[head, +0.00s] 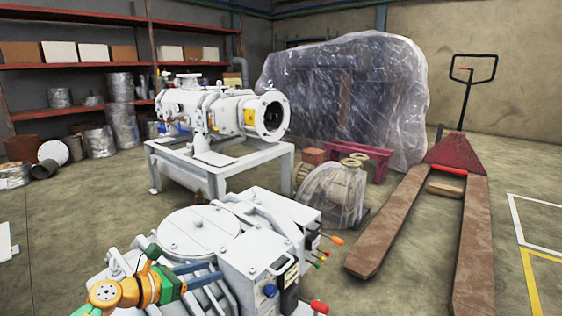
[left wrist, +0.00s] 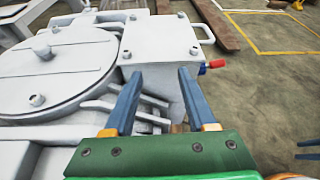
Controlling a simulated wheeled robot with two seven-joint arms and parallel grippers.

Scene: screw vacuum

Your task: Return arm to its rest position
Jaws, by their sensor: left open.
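My left arm (head: 118,292), orange and green, comes in at the lower left of the head view over the front white machine (head: 200,232). My left gripper (head: 212,272) is by the near side of that machine's control box (head: 258,262). In the left wrist view, the gripper (left wrist: 158,75) has two blue fingers spread apart with no held object between them. Grey lever-like handles (left wrist: 143,112) of the machine show behind and between the fingers. I cannot tell whether a finger touches the machine.
A white vacuum pump (head: 222,112) stands on a white metal frame (head: 232,168) farther back. A pallet jack (head: 466,240) is at the right, and a plastic-wrapped load (head: 345,95) behind. Shelves (head: 70,66) line the back left. Open floor (head: 75,225) lies at the left.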

